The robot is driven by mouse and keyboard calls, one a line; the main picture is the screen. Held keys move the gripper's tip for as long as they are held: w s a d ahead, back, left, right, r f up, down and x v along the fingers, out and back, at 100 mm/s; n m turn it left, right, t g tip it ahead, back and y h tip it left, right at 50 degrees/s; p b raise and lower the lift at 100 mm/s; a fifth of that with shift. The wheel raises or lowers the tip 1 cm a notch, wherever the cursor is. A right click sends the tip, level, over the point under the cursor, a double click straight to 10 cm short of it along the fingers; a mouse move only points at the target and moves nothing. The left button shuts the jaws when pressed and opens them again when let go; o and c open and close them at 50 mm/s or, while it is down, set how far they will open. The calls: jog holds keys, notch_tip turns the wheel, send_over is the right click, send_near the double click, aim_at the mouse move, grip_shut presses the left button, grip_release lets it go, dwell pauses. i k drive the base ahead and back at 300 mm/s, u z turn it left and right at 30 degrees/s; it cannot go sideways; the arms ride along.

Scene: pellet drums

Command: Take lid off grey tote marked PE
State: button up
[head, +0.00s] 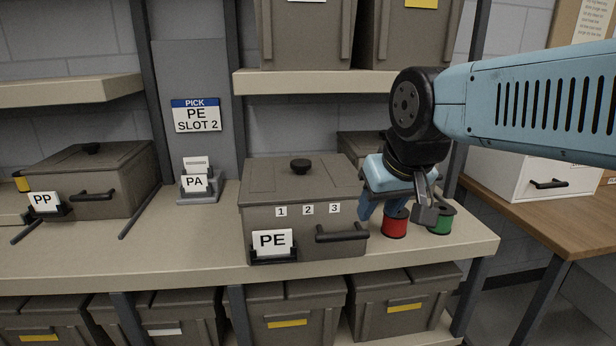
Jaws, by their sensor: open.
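The grey tote marked PE (303,230) stands on the middle shelf, with a PE card in a black holder and a black handle on its front. Its lid (290,180) is on, with a round black knob (300,166) on top and the labels 1, 2 and 3 along the front edge. My gripper (396,214) is right of the tote, pointing down, open, and apart from the knob. Its fingers are in front of or close to a red spool; whether they touch it I cannot tell.
A red spool (395,226) and a green spool (441,222) stand right of the tote. A PP tote (100,180) is at left, a PA card holder (198,187) between. An upper shelf (310,82) with totes hangs above. A white drawer box (525,175) is at right.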

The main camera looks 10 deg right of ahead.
aim_at(276, 180)
jog(key=u, duration=0.65)
jog(key=i, duration=0.1)
jog(key=z, duration=2.8)
jog(key=k, duration=1.15)
jog(key=u, duration=0.8)
jog(key=i, duration=1)
jog(key=u, duration=0.1)
